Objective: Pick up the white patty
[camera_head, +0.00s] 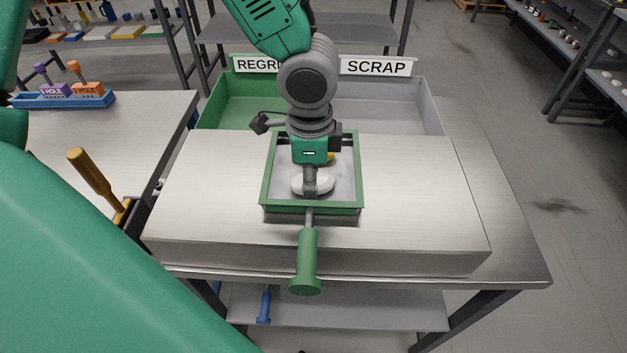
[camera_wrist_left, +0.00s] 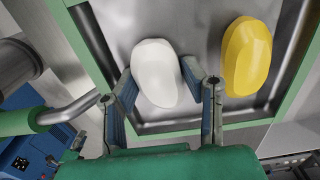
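The white patty (camera_head: 313,185) lies in a green-rimmed tray (camera_head: 361,190) in the middle of the head view, partly hidden by my left gripper (camera_head: 311,186). In the left wrist view, the white patty (camera_wrist_left: 156,75) sits between the two fingers of my left gripper (camera_wrist_left: 157,72). One fingertip is close against each long side of it. I cannot tell whether both fingers press on it. A yellow patty (camera_wrist_left: 246,57) lies to the right in the same tray; only a bit of it (camera_head: 330,157) shows in the head view. My right gripper is out of view.
The tray's green handle (camera_head: 306,262) points toward me over the metal table. Behind stand a green bin (camera_head: 232,103), its label partly covered, and a grey SCRAP bin (camera_head: 395,108). A wooden-handled tool (camera_head: 92,177) stands at the left. The metal surface right of the tray is clear.

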